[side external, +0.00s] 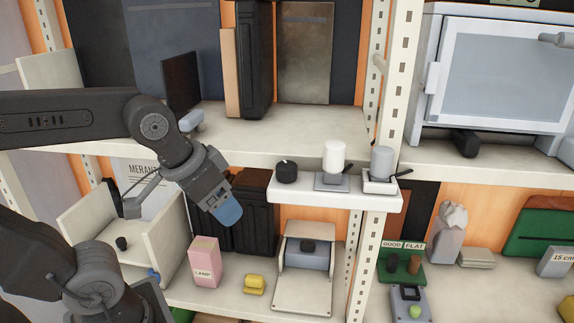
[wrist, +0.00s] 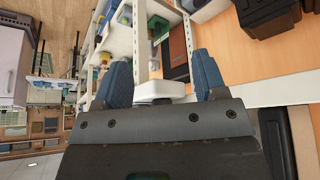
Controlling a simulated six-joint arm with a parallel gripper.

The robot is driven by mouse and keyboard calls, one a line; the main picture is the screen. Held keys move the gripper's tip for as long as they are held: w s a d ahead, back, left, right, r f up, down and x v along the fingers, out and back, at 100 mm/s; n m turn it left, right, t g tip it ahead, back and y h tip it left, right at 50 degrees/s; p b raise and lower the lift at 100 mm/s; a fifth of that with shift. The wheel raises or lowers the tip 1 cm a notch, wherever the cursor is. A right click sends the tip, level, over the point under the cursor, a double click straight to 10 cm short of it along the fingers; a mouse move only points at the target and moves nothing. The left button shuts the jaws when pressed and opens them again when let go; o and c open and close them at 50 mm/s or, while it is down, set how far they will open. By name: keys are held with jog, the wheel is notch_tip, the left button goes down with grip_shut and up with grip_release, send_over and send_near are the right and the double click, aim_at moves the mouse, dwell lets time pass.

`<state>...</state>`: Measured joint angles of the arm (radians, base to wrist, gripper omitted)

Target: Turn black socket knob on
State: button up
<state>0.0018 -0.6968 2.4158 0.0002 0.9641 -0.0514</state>
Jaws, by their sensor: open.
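My gripper (side external: 226,212) hangs in front of the shelves, pointing down and right, with blue fingertips. In the wrist view my gripper (wrist: 160,66) has its two blue fingers spread apart with nothing between them. A round black knob (side external: 287,171) sits at the left end of the small white ledge, to the right of and above my fingertips. Another small black knob (side external: 122,243) is in the open white box at the left. I cannot tell which is the socket knob. Neither knob is clearly visible in the wrist view.
The white ledge (side external: 335,197) also carries a white-topped item (side external: 334,158) and a grey-topped item (side external: 382,163). Below stand a pink lamp box (side external: 204,262), a yellow piece (side external: 254,284) and a white device (side external: 305,292). A shelf post (side external: 362,265) rises right of them.

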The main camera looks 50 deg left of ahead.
aim_at(286, 163)
jog(key=w+d+r+n+g, duration=0.1)
jog(key=w+r+n+g, duration=0.55)
jog(key=w+r, duration=0.85)
jog(key=shift+n+t, duration=0.65)
jog(key=f, duration=0.4)
jog(key=s+f, duration=0.1)
jog(key=f, duration=0.3)
jog(key=s+f, duration=0.1)
jog(key=f, duration=0.3)
jog(key=shift+r, duration=0.1)
jog(key=shift+c, duration=0.4)
jog(key=c, duration=0.8)
jog(key=shift+c, duration=0.2)
